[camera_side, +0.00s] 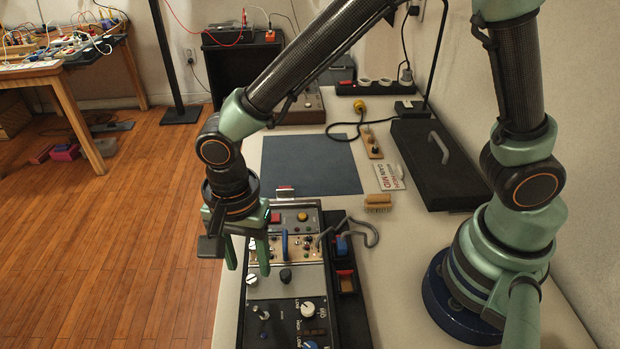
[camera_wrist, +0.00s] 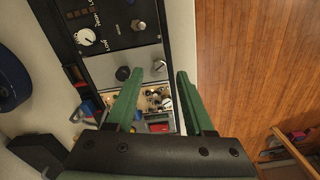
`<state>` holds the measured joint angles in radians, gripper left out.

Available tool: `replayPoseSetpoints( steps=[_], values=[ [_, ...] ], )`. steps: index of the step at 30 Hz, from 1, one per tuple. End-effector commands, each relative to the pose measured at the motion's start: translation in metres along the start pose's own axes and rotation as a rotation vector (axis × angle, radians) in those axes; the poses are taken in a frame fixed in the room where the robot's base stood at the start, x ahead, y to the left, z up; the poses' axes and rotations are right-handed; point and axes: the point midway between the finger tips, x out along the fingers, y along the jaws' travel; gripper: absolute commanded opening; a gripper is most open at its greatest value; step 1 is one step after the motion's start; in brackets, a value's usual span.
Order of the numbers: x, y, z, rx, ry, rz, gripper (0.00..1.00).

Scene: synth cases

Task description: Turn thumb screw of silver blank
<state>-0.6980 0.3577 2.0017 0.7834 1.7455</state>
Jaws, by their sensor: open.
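The silver blank (camera_side: 306,279) is a plain metal panel in the long black rack in the side view; it also shows in the wrist view (camera_wrist: 142,66). A silver slotted screw head (camera_side: 251,279) sits at its outer edge and shows in the wrist view (camera_wrist: 159,66). A black round knob (camera_side: 286,276) stands farther in on the panel, also in the wrist view (camera_wrist: 123,73). I cannot tell which of the two is the thumb screw. My gripper (camera_side: 247,257) is open and empty above the rack's left edge. In the wrist view, its green fingertips (camera_wrist: 158,76) appear on either side of the silver screw head.
The beige panel (camera_side: 312,256) beside the blank carries a blue lever (camera_side: 285,244) and small knobs. A black panel (camera_side: 280,325) with a white dial (camera_side: 307,309) lies nearer. A grey cable (camera_side: 372,235) loops to the right. A blue mat (camera_side: 310,165) lies clear behind.

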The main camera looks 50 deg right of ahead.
Motion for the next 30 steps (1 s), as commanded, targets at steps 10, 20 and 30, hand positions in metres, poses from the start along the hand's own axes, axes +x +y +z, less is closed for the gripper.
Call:
replayPoseSetpoints(
  steps=[10, 20, 30],
  values=[
    [0.032, 0.0, 0.0, 0.0, 0.0, -0.001, 0.53],
    [0.032, 0.0, 0.0, 0.0, 0.0, -0.002, 0.3],
    [0.032, 0.0, 0.0, -0.007, 0.0, -0.001, 0.0]
  ],
)
